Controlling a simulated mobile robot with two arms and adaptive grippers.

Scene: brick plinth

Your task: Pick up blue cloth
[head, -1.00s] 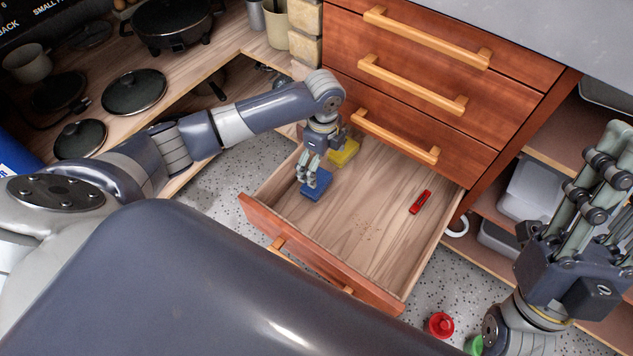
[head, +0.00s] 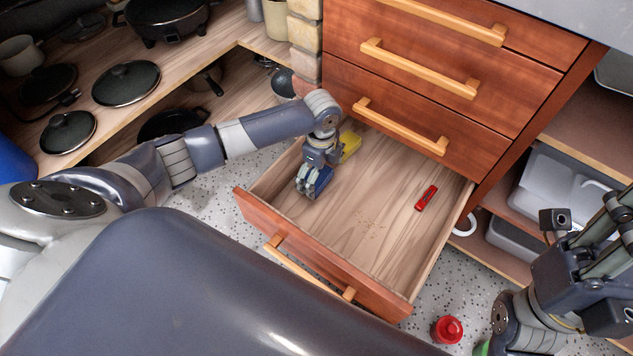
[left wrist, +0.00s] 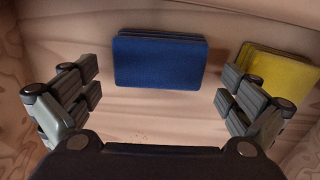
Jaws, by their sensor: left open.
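The blue cloth (left wrist: 158,62) is a folded, flat rectangle on the floor of the open drawer. In the left wrist view it lies between and a little beyond my open left gripper's fingers (left wrist: 160,97), apart from both. In the head view the blue cloth (head: 322,181) is partly hidden under my left gripper (head: 311,184), which reaches down into the drawer. My right gripper (head: 596,250) is at the right edge, away from the drawer, and its fingertips are not clear.
A yellow folded cloth (head: 349,145) lies beside the blue one, partly hidden. A red item (head: 426,198) lies at the drawer's right. The drawer's front wall (head: 320,258) is near me. A red object (head: 447,329) is on the floor outside. The drawer's middle is mostly clear.

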